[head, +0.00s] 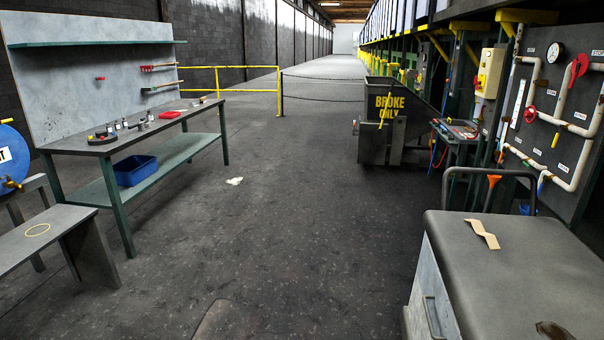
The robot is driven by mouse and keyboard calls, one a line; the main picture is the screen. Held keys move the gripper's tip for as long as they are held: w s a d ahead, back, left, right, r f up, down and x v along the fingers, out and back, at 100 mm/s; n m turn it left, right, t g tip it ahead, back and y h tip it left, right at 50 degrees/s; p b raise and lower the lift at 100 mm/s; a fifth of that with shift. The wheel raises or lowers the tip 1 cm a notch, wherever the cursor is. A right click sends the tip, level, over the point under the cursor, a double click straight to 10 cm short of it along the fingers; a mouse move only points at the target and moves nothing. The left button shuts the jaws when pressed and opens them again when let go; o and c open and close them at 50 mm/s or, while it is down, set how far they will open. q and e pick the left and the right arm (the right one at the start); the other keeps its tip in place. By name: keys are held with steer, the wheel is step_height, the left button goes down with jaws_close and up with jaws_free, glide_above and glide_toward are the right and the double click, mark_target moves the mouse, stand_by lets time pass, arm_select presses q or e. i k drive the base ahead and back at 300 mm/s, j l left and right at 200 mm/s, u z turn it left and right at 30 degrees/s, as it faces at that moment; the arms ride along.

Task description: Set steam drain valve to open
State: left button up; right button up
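The dark steam panel (540,115) stands at the right edge of the head view, with white pipes and a round gauge (555,52). Small white labels sit by the pipes, too small to read, so I cannot tell which fitting is the drain valve. The panel's right side is cut off by the frame. Neither of my grippers is in view.
A grey cart (510,260) with a handle stands at the lower right, in front of the panel. A "BROKE ONLY" bin (372,133) stands beyond. A workbench (120,143) and a bench (30,245) are at left. The middle floor is open, with a white scrap (234,181).

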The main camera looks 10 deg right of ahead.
mark_target(545, 177)
steer(key=i+j, duration=0.2)
steer(key=i, duration=0.3)
steer(key=i+j+u, duration=0.1)
steer(key=i, duration=0.45)
steer(key=i+l+z, duration=0.1)
steer(key=i+z, duration=0.25)
steer(key=i, duration=0.55)
steer(key=i+j+z, duration=0.1)
steer(key=i+z, duration=0.25)
steer(key=i, duration=0.6)
steer(key=i+z, duration=0.2)
steer(key=i, duration=0.3)
steer(key=i+j+z, duration=0.2)
steer(key=i, duration=0.35)
steer(key=i+j+z, duration=0.15)
steer(key=i, duration=0.35)
steer(key=i+z, duration=0.2)
steer(key=z, duration=0.2)
steer(key=i+z, duration=0.25)
steer(key=z, duration=0.15)
steer(key=i+z, duration=0.2)
steer(key=z, duration=0.25)
steer(key=i+j+z, duration=0.2)
steer(key=z, duration=0.2)
steer(key=i+j+z, duration=0.15)
steer(key=z, duration=0.25)
steer(key=i+j+z, duration=0.4)
steer(key=k, duration=0.1)
